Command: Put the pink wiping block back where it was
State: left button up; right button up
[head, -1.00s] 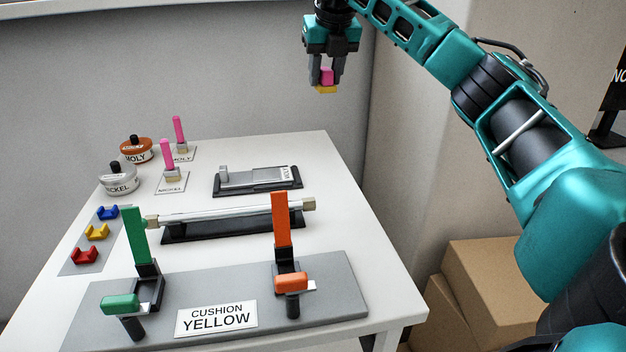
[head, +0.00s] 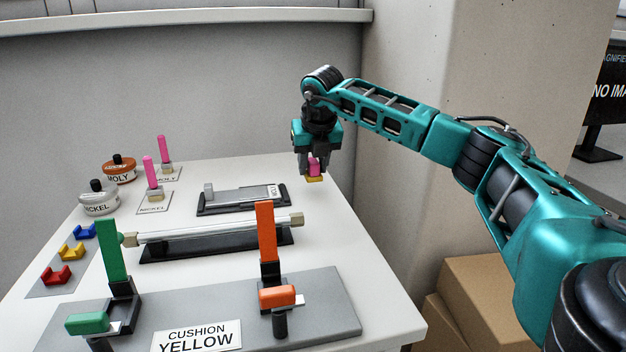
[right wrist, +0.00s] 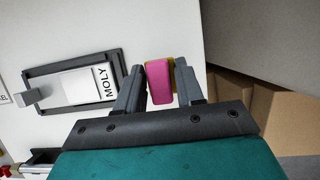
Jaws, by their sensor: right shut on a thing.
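The pink wiping block (head: 314,167) has a yellow underside. My right gripper (head: 312,172) is shut on it and holds it above the back right part of the white table, to the right of the MOLY-labelled holder (head: 205,208). In the right wrist view the pink block (right wrist: 158,82) sits between the fingers, with the same holder (right wrist: 42,73) to its left. A gap shows below the block in the head view, but its exact height above the table is hard to tell. My left gripper is out of view.
Two pink-handled sticks (head: 150,172) (head: 163,150) stand on label cards beside the NICKEL jar (head: 99,201) and MOLY jar (head: 119,172). A silver rod (head: 200,231) lies in a black cradle. Upright green (head: 112,250) and orange (head: 267,232) bars stand in front. The table's right strip is clear.

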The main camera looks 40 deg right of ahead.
aim_at(313, 175)
jog(key=shift+f, duration=1.7)
jog(key=shift+f+b, duration=0.2)
jog(key=shift+b, duration=0.15)
jog(key=o, duration=1)
jog(key=shift+r, duration=0.1)
jog(key=shift+r, duration=0.25)
jog(key=p+v, duration=0.2)
jog(key=v, duration=1)
jog(key=shift+f, duration=0.1)
